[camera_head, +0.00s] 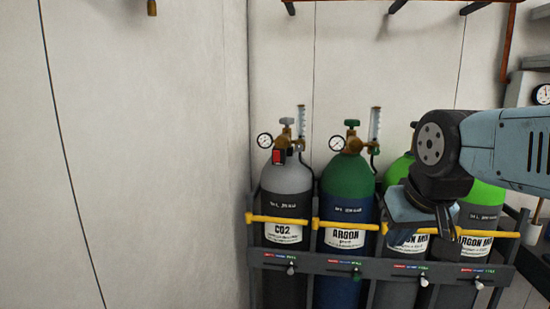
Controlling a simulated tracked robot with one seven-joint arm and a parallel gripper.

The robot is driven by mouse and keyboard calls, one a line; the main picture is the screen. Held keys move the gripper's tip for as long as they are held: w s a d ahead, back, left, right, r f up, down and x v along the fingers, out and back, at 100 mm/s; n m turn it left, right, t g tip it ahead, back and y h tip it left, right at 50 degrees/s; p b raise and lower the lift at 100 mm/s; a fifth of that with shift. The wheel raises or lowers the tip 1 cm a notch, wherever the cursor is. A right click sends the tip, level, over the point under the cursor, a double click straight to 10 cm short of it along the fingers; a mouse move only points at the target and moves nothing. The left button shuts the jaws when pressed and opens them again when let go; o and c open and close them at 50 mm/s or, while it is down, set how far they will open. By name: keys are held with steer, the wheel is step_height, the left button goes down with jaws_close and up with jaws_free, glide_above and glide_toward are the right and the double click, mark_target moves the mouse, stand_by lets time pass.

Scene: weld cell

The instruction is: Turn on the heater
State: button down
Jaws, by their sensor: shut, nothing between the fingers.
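A small dark box with a red face (279,157) hangs at the regulator of the grey-topped CO2 cylinder (287,180); it may be the heater, but no label on it can be read. A round gauge (264,141) sits to its left and a clear flow tube (301,120) to its right. My gripper (446,232) is at the right, pointing down in front of the green-topped argon mix cylinders. It is shut and empty, well to the right of the red-faced box and apart from it.
A green and blue argon cylinder (348,180) with its own gauge stands between the CO2 cylinder and my gripper. Yellow retaining bars (285,219) cross the cylinders above a dark rack rail (320,265) with several small knobs. The wall at left is bare, with free room before it.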

mark_target(278, 150)
steer(key=w+a+r+n+y, duration=0.1)
steer(key=w+a+r+n, duration=0.2)
steer(key=w, duration=0.8)
steer(key=w+a+r+n+t+y, duration=0.1)
steer(key=w+a+r+n, duration=0.3)
steer(key=w, duration=0.8)
steer(key=w+a+r+n+y, duration=0.1)
steer(key=w+a+r+n, duration=0.3)
steer(key=w+a+n, duration=0.3)
steer(key=w+a, duration=0.2)
steer(key=w, duration=0.3)
steer(key=shift+a+y, duration=0.2)
steer(key=shift+y, duration=0.1)
steer(key=w+f, duration=0.2)
steer(key=w, duration=0.1)
steer(key=w+a+f, duration=0.1)
steer(key=w+f, duration=0.2)
steer(key=w+a+f, duration=0.1)
steer(key=w+f, duration=0.1)
steer(key=shift+w+f, duration=0.25)
steer(key=shift+w, duration=0.15)
steer(key=shift+w+r, duration=0.1)
steer(key=shift+w, duration=0.25)
